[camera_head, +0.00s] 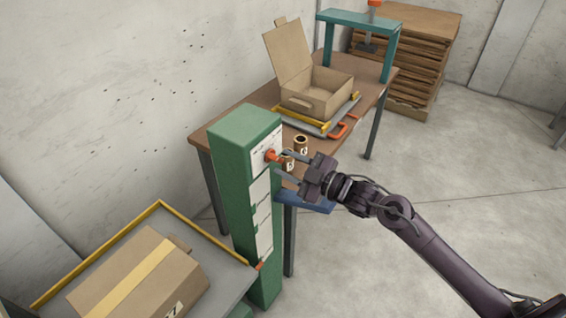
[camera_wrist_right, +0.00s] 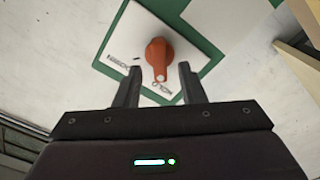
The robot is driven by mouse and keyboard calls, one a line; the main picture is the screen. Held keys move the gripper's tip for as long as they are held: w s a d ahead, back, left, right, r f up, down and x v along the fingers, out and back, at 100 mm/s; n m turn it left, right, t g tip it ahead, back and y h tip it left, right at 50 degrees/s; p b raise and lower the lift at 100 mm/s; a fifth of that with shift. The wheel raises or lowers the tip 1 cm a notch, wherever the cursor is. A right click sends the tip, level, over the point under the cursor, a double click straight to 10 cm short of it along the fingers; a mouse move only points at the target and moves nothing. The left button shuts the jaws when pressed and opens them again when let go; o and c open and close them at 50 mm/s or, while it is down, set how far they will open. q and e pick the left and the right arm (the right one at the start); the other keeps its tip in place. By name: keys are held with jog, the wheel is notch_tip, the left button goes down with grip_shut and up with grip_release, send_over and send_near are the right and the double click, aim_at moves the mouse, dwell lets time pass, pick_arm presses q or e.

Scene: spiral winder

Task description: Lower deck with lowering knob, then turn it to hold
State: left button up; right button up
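The lowering knob (camera_head: 271,155) is a small orange-red knob on the white panel near the top of the green column (camera_head: 232,190). In the right wrist view the knob (camera_wrist_right: 158,56) sits on a white plate with a green border, its narrow end pointing down toward my gripper. My right gripper (camera_head: 284,163) is open in front of the knob. The grey deck (camera_head: 212,262) with a yellow rail stands left of the column and carries a taped cardboard box (camera_head: 145,280). My left gripper is not in view.
A wooden table (camera_head: 225,118) behind the column holds an open cardboard box (camera_head: 318,92) on a tray, small brown rolls (camera_head: 301,146) and a teal press frame (camera_head: 357,20). Stacked wood (camera_head: 428,50) stands at the back.

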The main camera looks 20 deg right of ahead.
jog(key=b+v, duration=0.1)
jog(key=v, duration=0.5)
dwell(0.4)
